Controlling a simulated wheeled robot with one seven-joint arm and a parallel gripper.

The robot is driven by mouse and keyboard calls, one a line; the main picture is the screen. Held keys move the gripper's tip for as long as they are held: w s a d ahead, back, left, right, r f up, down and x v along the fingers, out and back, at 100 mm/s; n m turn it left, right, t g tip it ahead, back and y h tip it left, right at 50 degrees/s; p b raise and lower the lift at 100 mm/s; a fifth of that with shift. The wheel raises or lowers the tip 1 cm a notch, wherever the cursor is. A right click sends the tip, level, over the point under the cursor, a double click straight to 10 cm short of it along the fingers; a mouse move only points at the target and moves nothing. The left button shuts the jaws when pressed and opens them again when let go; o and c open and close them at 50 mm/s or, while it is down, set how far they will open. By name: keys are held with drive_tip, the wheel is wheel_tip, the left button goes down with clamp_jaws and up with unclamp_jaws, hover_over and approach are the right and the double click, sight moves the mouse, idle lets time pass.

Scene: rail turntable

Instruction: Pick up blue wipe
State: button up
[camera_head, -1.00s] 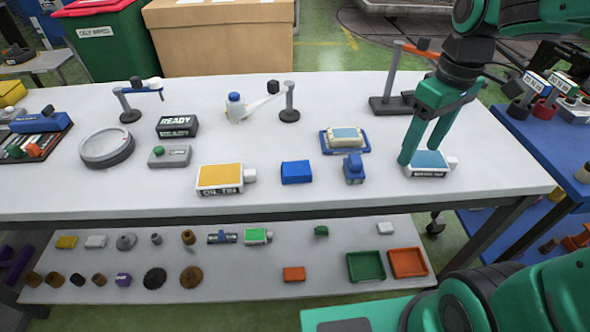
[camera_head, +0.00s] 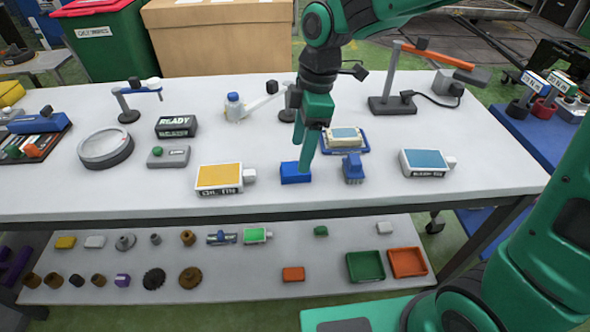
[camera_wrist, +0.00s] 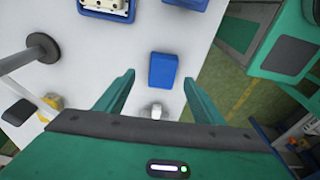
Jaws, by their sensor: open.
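The blue wipe (camera_head: 291,177) looks like a small, flat blue block on the white table, right of the yellow-labelled oil tin. In the wrist view the wipe (camera_wrist: 164,70) appears whole, between the tips of my two fingers. My gripper (camera_head: 303,158) is open and points down at the wipe. In the head view one finger covers part of the wipe's right side. My gripper (camera_wrist: 159,77) is empty in the wrist view. I cannot tell how high the fingertips are above the wipe.
The yellow-labelled tin (camera_head: 219,177) stands left of the wipe and a blue brush (camera_head: 353,169) close on its right. A blue tray (camera_head: 327,150) with a pale block lies behind. A blue-labelled tin (camera_head: 427,162) stands farther right. The table (camera_head: 300,203) is bare in front.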

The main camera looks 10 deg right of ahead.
sight(296, 167)
drive_tip(key=f, duration=0.2)
drive_tip(key=a+f, duration=0.1)
drive_tip(key=f, duration=0.2)
drive_tip(key=shift+s+a, duration=0.15)
drive_tip(key=shift+s, duration=0.05)
drive_tip(key=c, duration=1.1)
